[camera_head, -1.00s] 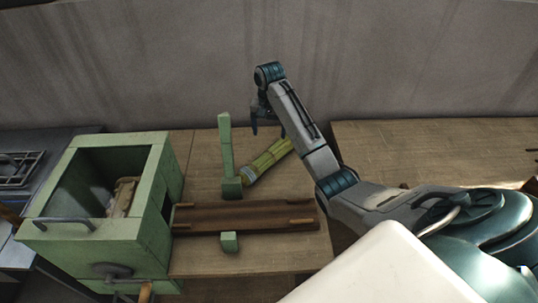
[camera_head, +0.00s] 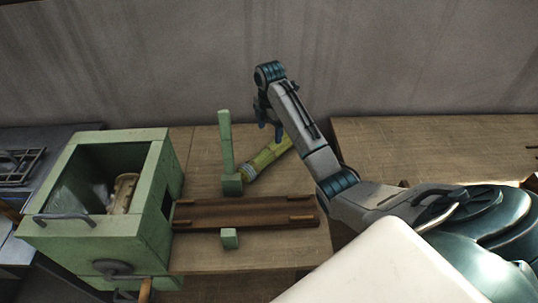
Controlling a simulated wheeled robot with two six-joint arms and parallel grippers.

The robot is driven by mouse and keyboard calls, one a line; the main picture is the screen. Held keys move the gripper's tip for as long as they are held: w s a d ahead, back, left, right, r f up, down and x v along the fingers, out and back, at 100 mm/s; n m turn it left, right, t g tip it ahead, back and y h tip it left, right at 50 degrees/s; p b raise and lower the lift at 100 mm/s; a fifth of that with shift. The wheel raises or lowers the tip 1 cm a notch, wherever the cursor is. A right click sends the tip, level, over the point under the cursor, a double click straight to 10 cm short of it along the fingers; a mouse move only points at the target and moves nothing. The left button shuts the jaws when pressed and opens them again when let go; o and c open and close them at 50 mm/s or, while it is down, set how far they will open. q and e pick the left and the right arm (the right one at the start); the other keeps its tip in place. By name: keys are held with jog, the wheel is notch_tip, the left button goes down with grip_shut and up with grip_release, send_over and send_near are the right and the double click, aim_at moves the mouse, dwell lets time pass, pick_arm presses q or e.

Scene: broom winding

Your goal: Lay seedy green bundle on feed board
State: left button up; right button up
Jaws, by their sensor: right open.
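The green bundle (camera_head: 265,158) lies slantwise on the wooden table behind the feed board, with a pale band near its lower left end. Its upper right end is partly hidden by my right arm. The brown feed board (camera_head: 245,214) is a long flat tray with low wooden strips, bare on top, at the right of the green box. My right gripper (camera_head: 268,122) is open, pointing down, above and behind the bundle; I cannot tell that it touches it. My left gripper is not in view.
A green open-topped box (camera_head: 150,213) with a crank stands left of the board. A small green block (camera_head: 230,239) sits at the board's front. Another table (camera_head: 430,150) is at right.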

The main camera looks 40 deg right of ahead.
aim_at(269, 149)
notch_tip(269, 149, down, 4)
jog(key=n+b, duration=0.2)
jog(key=b, duration=0.1)
jog(key=shift+r+b, duration=0.15)
jog(key=shift+b, duration=0.15)
jog(key=shift+f+p, duration=0.6)
jog(key=shift+f, duration=0.3)
jog(key=shift+w+f+p, duration=0.15)
jog(key=shift+f+p, duration=0.25)
jog(key=shift+f, duration=0.95)
jog(key=shift+w+f+p, duration=0.15)
jog(key=shift+f+p, duration=0.25)
jog(key=shift+f, duration=0.95)
jog(key=c, duration=1.2)
